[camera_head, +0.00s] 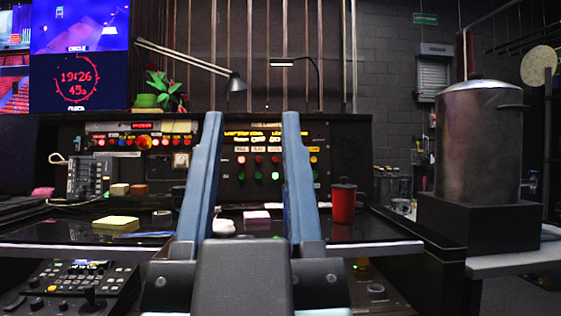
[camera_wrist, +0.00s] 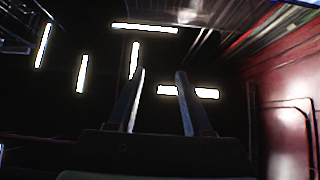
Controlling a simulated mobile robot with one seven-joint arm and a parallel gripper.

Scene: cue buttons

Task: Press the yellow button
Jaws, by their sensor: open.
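A small yellow-orange button (camera_head: 51,289) shows on the dark control desk at the lower left. The upright panel (camera_head: 228,192) behind my gripper carries rows of small red and green lit buttons under yellow labels; part of it is hidden by my fingers. My gripper (camera_head: 250,116) is open and empty, its two long blue fingers pointing up in front of the panel, to the right of the yellow-orange button and apart from it. In the wrist view my gripper (camera_wrist: 160,73) faces a dark space with bright strip lights.
A red mug (camera_head: 344,204) stands on the desk just right of my fingers. A yellow block (camera_head: 116,222) lies on the left, and a pink-white block (camera_head: 256,215) lies between my fingers in view. A large metal urn (camera_head: 478,145) stands at the right.

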